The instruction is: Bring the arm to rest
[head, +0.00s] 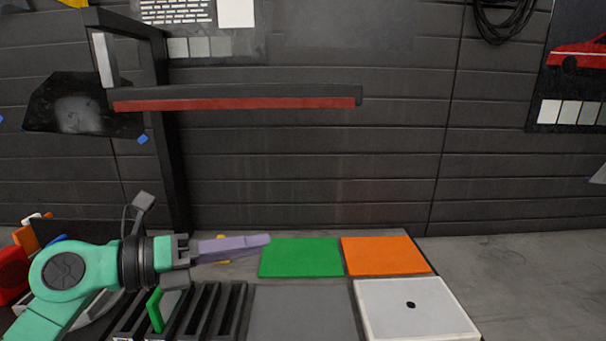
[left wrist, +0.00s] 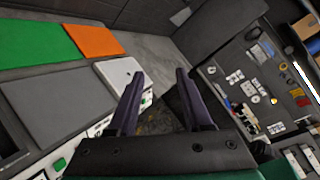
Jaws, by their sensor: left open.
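My left arm comes in from the left in the head view. Its left gripper (head: 266,240) has purple fingers that point right, above the back of the worktop near the green mat. In the left wrist view the two fingers of the left gripper (left wrist: 160,75) stand apart with nothing between them. My right gripper shows in neither view.
A green mat (head: 300,258), an orange mat (head: 386,256), a grey mat (head: 303,312) and a white panel with a dark hole (head: 415,309) lie on the worktop. A slotted rack (head: 215,312) stands below the gripper. A dark beam with a red strip (head: 235,103) hangs above.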

